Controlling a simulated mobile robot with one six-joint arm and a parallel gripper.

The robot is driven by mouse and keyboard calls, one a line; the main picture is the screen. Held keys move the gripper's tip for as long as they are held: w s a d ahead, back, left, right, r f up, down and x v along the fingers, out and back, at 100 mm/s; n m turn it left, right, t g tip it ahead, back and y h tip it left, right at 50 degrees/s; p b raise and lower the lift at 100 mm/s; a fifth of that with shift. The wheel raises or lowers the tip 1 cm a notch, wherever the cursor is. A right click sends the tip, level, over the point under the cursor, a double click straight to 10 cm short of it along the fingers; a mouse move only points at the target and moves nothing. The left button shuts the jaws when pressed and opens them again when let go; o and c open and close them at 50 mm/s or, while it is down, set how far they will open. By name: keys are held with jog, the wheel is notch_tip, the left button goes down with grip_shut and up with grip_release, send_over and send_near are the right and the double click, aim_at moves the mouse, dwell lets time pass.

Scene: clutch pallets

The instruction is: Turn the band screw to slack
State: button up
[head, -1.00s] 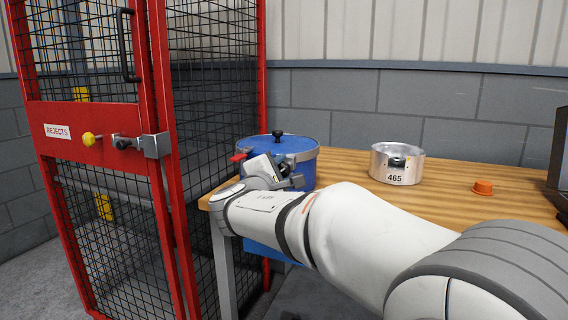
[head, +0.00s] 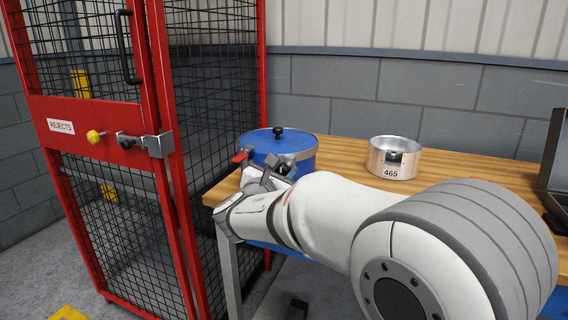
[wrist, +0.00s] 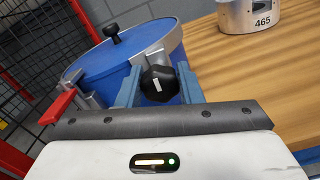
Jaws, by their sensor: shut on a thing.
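A blue drum (head: 306,165) with a blue lid and black top knob stands at the left end of the wooden table. A metal band (wrist: 150,58) runs around its rim. The band screw's black faceted knob (wrist: 158,84) carries a white mark, tilted in the wrist view. My gripper (wrist: 156,92) is shut on this knob, one blue-grey finger on each side. In the head view my gripper (head: 270,178) is at the drum's front, where my wrist hides the screw. A red lever (wrist: 58,106) sits on the band left of the knob.
A metal ring-shaped part marked 465 (head: 393,160) stands on the table (head: 345,152) right of the drum. A red mesh cage marked REJECTS (head: 160,90) stands close on the left. A dark screen (head: 558,165) is at the right edge.

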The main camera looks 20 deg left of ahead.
jog(key=shift+n+p, duration=0.3)
jog(key=shift+n, duration=0.2)
jog(key=o, duration=1)
jog(key=shift+s, duration=0.1)
jog(key=s, duration=0.5)
jog(key=s+p, duration=0.1)
jog(key=s, duration=0.1)
jog(key=shift+s+a, duration=0.25)
jog(key=shift+a, duration=0.05)
